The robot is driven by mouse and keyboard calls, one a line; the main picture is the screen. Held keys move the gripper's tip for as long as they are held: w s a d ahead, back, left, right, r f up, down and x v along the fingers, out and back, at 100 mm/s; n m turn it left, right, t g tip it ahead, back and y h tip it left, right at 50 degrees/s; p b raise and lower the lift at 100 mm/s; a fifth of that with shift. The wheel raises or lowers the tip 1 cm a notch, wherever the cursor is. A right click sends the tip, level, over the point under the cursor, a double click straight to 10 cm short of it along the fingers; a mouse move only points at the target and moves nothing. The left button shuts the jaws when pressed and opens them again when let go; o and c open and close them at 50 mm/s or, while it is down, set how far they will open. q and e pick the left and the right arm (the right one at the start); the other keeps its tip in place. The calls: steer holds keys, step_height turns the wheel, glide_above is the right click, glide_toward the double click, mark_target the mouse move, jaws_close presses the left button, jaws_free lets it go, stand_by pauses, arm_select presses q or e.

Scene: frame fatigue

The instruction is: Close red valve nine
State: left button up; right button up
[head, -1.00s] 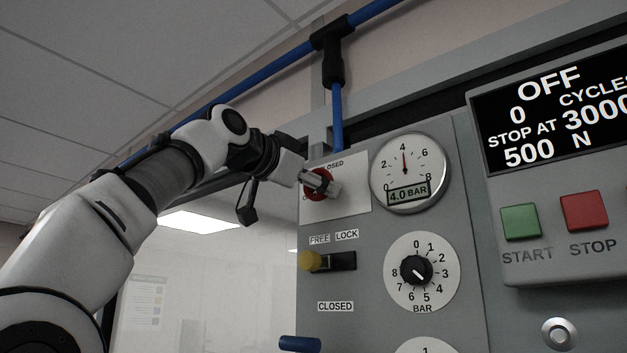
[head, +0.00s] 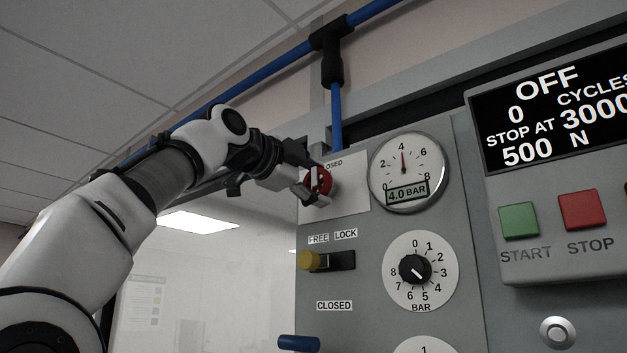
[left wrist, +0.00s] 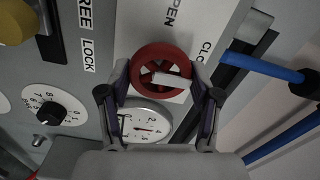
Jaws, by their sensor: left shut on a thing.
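The red valve (head: 322,179) is a round handwheel on a white plate on the grey panel, below the blue pipe. It also shows in the left wrist view (left wrist: 149,53), with a white pointer bar across it and OPEN and partly cut-off CLOSED lettering nearby. My left gripper (head: 314,187) is at the valve, shut on its rim. In the left wrist view its two fingers (left wrist: 163,84) lie on either side of the red wheel. In the head view the gripper covers part of the wheel and lettering. My right gripper is not in view.
A gauge (head: 410,172) reading 4.0 BAR is close right of the valve. Below are a yellow-knobbed FREE/LOCK slider (head: 310,261), a black BAR dial (head: 415,269) and a blue handle (head: 299,343). START (head: 519,221) and STOP (head: 583,210) buttons sit at right.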

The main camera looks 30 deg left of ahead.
arm_select(q)
steer(key=shift+r, duration=0.25)
steer(key=o, duration=1.1)
steer(key=shift+w+f, duration=0.1)
steer(key=shift+o, duration=0.2)
steer(key=shift+w+f, duration=0.15)
steer(key=shift+w, duration=0.1)
steer(key=shift+s, duration=0.2)
